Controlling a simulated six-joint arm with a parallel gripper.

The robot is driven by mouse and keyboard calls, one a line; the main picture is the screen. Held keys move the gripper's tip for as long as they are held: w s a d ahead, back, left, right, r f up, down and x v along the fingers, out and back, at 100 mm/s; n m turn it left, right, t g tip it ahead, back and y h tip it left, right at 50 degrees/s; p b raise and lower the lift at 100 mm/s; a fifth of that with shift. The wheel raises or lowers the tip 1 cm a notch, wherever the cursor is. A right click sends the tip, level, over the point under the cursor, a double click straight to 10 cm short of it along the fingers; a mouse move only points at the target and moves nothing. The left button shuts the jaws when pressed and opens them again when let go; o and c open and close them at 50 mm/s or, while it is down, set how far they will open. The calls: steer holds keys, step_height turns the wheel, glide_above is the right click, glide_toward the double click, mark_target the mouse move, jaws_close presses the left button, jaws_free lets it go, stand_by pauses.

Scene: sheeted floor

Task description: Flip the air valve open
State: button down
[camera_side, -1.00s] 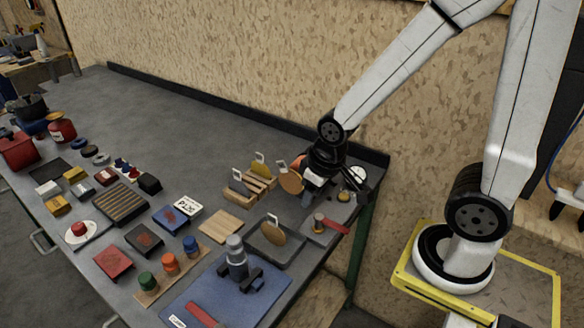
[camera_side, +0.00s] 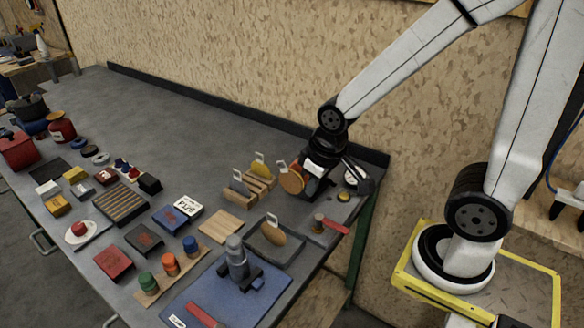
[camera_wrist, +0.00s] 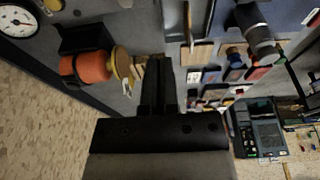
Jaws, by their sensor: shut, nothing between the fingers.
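The air valve (camera_side: 318,222) is a small brass-coloured body with a red lever (camera_side: 335,226), on a grey plate near the table's right edge in the side view. The lever lies flat, pointing right. My gripper (camera_wrist: 157,75) is shut and empty in the wrist view. In the side view its black body (camera_side: 326,150) is above and behind the valve, apart from it, beside the gauge and the orange cylinder. Its fingertips are hard to make out there. I cannot make out the valve in the wrist view.
A round white gauge (camera_wrist: 17,20) and an orange cylinder (camera_wrist: 85,67) are close to my gripper. A grey tray (camera_side: 292,250) with a brown oval stands left of the valve. Wooden racks (camera_side: 240,190) are further left. The back of the table is clear.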

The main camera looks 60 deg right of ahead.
mark_target(338, 231)
steer(key=s+a+r+n+g+h, duration=0.1)
steer(key=s+a+n+h, duration=0.2)
steer(key=a+n+h, duration=0.5)
steer(key=s+a+r+n+g+h, duration=0.15)
steer(key=a+n+h, duration=0.35)
steer(key=n+h, duration=0.5)
steer(key=f, duration=1.6)
steer(key=shift+s+f, duration=0.25)
steer(key=shift+s, duration=0.05)
steer(key=shift+d, duration=0.1)
steer(key=d, duration=1.4)
